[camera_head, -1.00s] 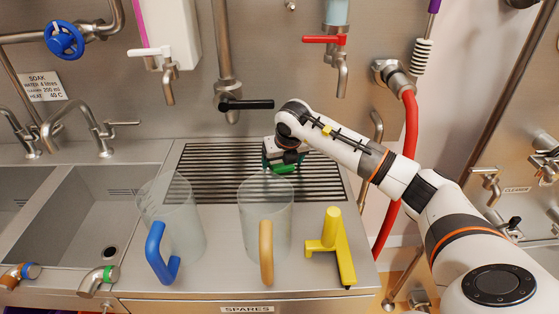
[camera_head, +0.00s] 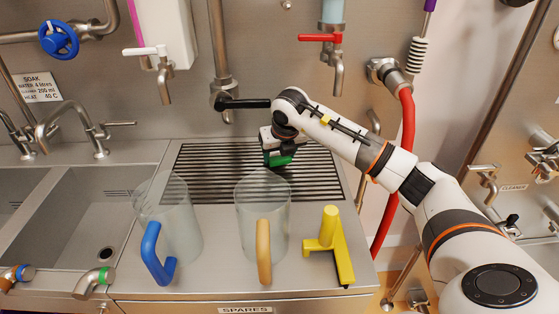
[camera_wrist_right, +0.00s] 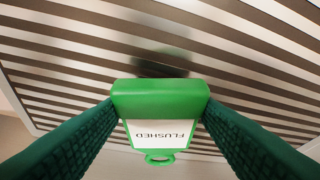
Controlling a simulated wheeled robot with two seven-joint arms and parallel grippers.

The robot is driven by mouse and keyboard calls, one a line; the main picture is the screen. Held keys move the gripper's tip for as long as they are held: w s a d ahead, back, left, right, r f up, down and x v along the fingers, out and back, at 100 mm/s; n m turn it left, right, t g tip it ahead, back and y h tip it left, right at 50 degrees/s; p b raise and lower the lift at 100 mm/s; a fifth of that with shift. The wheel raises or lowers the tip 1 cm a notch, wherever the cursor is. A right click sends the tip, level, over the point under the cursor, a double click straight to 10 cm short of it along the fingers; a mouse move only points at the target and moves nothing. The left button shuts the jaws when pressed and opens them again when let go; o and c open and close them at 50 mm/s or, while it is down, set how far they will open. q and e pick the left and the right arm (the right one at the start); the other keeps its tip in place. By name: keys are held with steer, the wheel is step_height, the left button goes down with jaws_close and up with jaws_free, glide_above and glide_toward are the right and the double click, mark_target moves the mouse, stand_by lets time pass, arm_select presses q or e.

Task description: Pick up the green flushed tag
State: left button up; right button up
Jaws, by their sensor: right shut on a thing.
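The green flushed tag (camera_wrist_right: 160,108) has a white face reading "FLUSHED" and a small loop at one end. In the right wrist view it sits between the two dark green fingers of my right gripper (camera_wrist_right: 160,125), which is shut on its sides. In the head view the tag (camera_head: 279,160) shows as a small green piece below my right gripper (camera_head: 280,155), over the slatted drain grate (camera_head: 215,190). A dark shadow lies on the slats ahead of it, and the tag appears to be above the grate. My left gripper is not in view.
Two clear jugs, one with a blue handle (camera_head: 158,255) and one with a tan handle (camera_head: 264,255), stand in front of the grate. A yellow T-shaped object (camera_head: 338,250) is at their right. Sinks (camera_head: 70,220) lie left; a black lever (camera_head: 245,103) is behind.

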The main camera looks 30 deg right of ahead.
steer(key=s+d+b, duration=0.1)
steer(key=s+d, duration=0.2)
steer(key=s, duration=0.1)
steer(key=s+d+b, duration=0.2)
steer(key=s+d, duration=0.1)
steer(key=s, duration=0.1)
steer(key=s+d+r+b, duration=0.1)
steer(key=s+d, duration=0.2)
steer(key=s, duration=0.2)
steer(key=shift+d+b, duration=0.4)
steer(key=shift+s+d+r+b, duration=0.1)
steer(key=shift+s+d+b, duration=0.3)
steer(key=shift+s, duration=0.35)
steer(key=shift+d, duration=0.1)
